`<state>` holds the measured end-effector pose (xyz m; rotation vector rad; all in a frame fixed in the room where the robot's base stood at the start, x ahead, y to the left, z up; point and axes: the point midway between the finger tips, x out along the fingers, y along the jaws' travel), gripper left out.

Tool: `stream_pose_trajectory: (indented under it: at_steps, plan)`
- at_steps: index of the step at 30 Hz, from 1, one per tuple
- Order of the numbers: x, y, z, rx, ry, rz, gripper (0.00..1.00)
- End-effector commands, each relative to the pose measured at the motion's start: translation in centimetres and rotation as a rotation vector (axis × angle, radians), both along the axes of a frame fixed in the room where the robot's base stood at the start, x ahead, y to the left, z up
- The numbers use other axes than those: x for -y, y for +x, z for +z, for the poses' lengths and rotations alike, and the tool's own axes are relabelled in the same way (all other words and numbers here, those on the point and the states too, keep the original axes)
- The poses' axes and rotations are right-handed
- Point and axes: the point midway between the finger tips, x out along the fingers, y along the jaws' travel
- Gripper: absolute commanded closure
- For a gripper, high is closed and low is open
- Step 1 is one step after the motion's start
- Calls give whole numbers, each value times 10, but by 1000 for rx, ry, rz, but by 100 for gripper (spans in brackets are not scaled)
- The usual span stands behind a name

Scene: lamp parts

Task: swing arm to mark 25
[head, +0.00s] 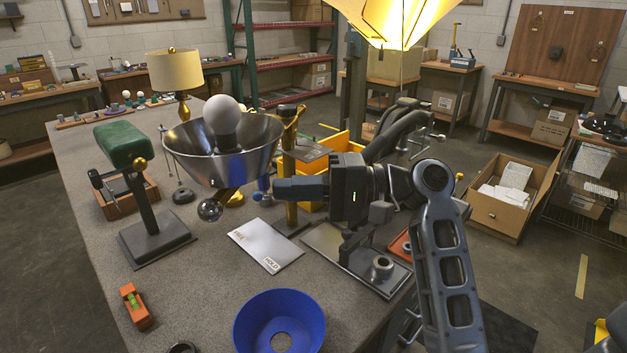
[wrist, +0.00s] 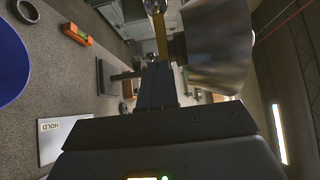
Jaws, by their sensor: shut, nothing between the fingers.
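A silver bowl-shaped shade (head: 254,158) with a white bulb (head: 227,122) is held above the bench beside a brass post (head: 291,205). A metal ball (head: 210,210) shows under the shade. My gripper (head: 278,188) is shut and empty, its tips pointing left, in front of the post and right of the ball. In the wrist view the shut fingertips (wrist: 157,70) are close to a brass rod (wrist: 160,36), with the shade (wrist: 217,50) at right. I cannot tell whether they touch it. No scale or mark 25 is readable.
A white card (head: 265,245) with FREE and HOLD labels lies on the bench (head: 190,290). A blue ring-shaped bowl (head: 300,310), orange level (head: 136,305) and green-padded stand (head: 123,145) are around it. A grey tray (head: 330,245) lies under my arm.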

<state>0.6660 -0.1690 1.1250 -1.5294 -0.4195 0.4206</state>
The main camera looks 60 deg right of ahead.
Motion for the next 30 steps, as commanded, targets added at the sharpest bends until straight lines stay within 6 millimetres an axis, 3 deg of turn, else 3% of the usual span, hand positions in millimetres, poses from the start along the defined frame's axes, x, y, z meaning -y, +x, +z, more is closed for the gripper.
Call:
stream_pose_trajectory:
  at_steps: [15,30]
  plan:
    - [-28,52,1,0,1,3,100]
    - [-34,70,0,1,1,1,100]
